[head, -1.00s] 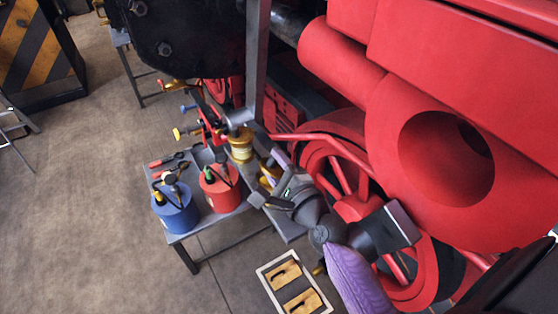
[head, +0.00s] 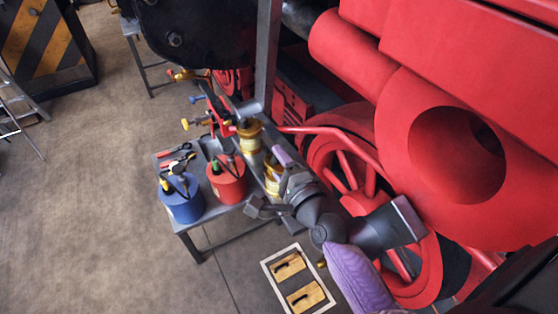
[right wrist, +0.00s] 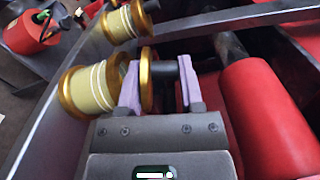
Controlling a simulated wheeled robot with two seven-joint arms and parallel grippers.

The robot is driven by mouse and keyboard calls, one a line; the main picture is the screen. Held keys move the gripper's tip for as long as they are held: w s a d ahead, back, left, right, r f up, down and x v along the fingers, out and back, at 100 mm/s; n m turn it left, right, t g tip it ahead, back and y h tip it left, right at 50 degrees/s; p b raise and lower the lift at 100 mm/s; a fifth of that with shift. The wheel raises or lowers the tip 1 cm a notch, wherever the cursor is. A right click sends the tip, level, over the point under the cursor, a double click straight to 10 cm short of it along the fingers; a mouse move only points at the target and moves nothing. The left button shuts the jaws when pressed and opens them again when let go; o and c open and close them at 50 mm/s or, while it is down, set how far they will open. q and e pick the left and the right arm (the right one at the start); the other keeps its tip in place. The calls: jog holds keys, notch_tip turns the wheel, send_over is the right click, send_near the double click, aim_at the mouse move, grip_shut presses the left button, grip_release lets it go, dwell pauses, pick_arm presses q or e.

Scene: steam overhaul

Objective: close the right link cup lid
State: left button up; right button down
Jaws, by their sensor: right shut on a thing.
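The right link cup (head: 272,184) is a brass cup with a pale band, partly hidden by my right gripper (head: 280,162) in the head view. In the right wrist view the cup (right wrist: 92,90) lies just left of my fingers. The lid (right wrist: 147,78), a brass disc seen edge-on with a dark knob, is between the two purple fingers of my right gripper (right wrist: 158,82). The fingers are closed on it. The left finger partly covers the gap between lid and cup, so I cannot tell whether they touch. My left gripper is not in view.
Another brass cup (head: 248,140) stands farther back; it also shows in the right wrist view (right wrist: 124,22). A blue can (head: 181,203) and a red can (head: 227,183) stand on the grey bench. Red wheels and rods (head: 345,160) crowd the right.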

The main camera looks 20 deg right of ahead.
jog(key=shift+s+f, duration=0.1)
jog(key=shift+f, duration=0.3)
dwell(0.4)
jog(key=shift+c, duration=2)
grip_release()
jog(key=shift+s, duration=0.35)
jog(key=shift+s+a, duration=0.1)
jog(key=shift+s, duration=0.3)
jog(key=s, duration=0.4)
jog(key=shift+s+d+r, duration=0.1)
jog(key=shift+d+r, duration=0.1)
jog(key=shift+d, duration=0.2)
jog(key=shift+s+r, duration=0.15)
jog(key=shift+s, duration=1.25)
jog(key=shift+d, duration=0.1)
jog(key=shift+w, duration=0.1)
